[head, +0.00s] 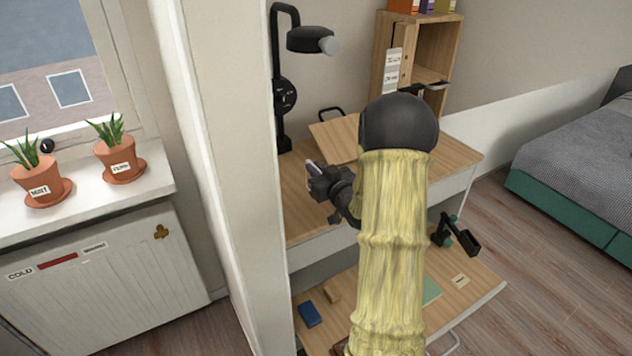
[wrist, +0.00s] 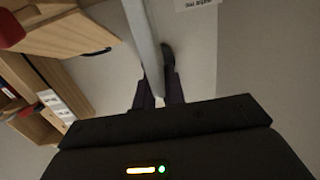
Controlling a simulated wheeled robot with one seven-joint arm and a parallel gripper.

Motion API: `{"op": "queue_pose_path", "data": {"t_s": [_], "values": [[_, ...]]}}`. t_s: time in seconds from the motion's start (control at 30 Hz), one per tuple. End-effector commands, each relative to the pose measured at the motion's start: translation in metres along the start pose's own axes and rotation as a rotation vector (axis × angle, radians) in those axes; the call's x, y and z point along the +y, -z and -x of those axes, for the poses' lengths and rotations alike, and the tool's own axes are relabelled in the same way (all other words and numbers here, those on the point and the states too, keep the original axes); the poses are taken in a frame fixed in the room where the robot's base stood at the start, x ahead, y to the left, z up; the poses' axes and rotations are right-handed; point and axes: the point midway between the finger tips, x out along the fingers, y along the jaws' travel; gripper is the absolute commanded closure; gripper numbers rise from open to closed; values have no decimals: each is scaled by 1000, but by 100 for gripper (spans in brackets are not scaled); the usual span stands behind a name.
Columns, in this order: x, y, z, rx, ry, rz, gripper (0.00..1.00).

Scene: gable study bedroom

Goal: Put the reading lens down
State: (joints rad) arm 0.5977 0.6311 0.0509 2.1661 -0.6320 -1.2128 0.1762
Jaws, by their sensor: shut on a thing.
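My gripper (head: 318,180) is held out over the left part of the desk (head: 303,226), beside the lamp. It is shut on a slim pale thing, which I take to be the reading lens (head: 315,167). In the wrist view a long pale grey bar (wrist: 141,40) runs up from between the two dark fingers of my gripper (wrist: 157,88). It looks edge-on, and no round glass can be made out. My yellow-sleeved arm hides part of the desk.
A black lamp (head: 283,95) stands behind my gripper. A tilted wooden board (head: 335,138) and a wooden shelf unit (head: 432,70) are at the back. A pale wall post (head: 225,150) stands close left.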

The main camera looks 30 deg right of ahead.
Motion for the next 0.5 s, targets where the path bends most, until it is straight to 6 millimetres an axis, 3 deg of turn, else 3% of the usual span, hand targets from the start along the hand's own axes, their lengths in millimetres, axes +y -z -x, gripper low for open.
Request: {"op": "queue_pose_path", "data": {"t_s": [0.3,0.5], "values": [[2,-36,-1,-1,-4,-2,100],[-1,-37,-2,1,1,0,100]]}}
